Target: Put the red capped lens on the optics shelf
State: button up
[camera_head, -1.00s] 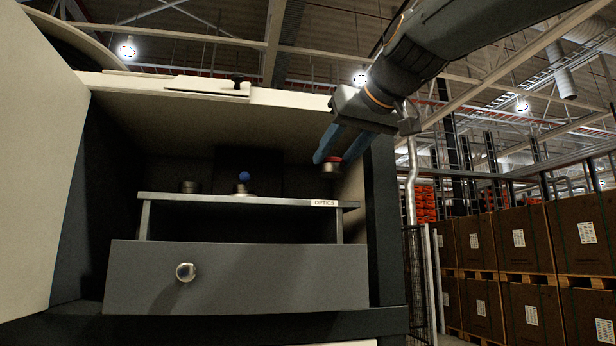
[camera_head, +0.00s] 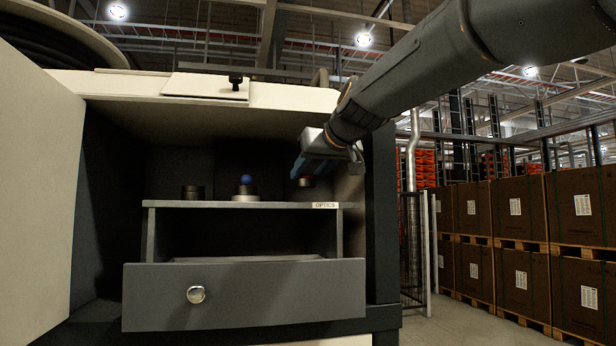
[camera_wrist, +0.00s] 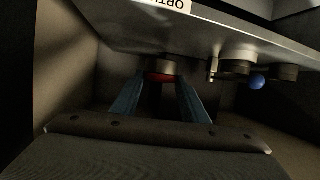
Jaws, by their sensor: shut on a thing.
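My gripper (camera_head: 305,165) reaches into the cabinet from the right, shut on the red capped lens (camera_head: 306,182). In the wrist view, which looks upside down, the lens (camera_wrist: 163,76) sits between the two blue fingers, red cap toward the gripper and dark body toward the shelf. The optics shelf (camera_head: 245,205) is a grey board with an OPTICS label at its right front. In the head view the lens appears slightly above the right end of the shelf. Whether it touches is unclear.
On the shelf stand a dark cylinder (camera_head: 193,192) at left and a blue-balled piece (camera_head: 246,188) in the middle. Below, a grey drawer (camera_head: 255,295) with a round knob stands partly out. The cabinet's right wall is close to my gripper. The shelf's right part looks clear.

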aim_at(310, 183)
jog(key=shift+w+a, duration=0.15)
jog(key=shift+w, duration=0.1)
jog(key=shift+w+f, duration=0.1)
jog(key=shift+f, duration=0.1)
jog(key=shift+f+p, duration=0.55)
jog(key=shift+f, duration=0.95)
jog(key=shift+f, duration=0.2)
jog(key=o, duration=1.2)
jog(key=shift+r, duration=0.1)
jog(key=shift+r, duration=0.2)
jog(key=b+v, duration=0.4)
jog(key=v, duration=0.8)
jog(key=shift+f, duration=0.15)
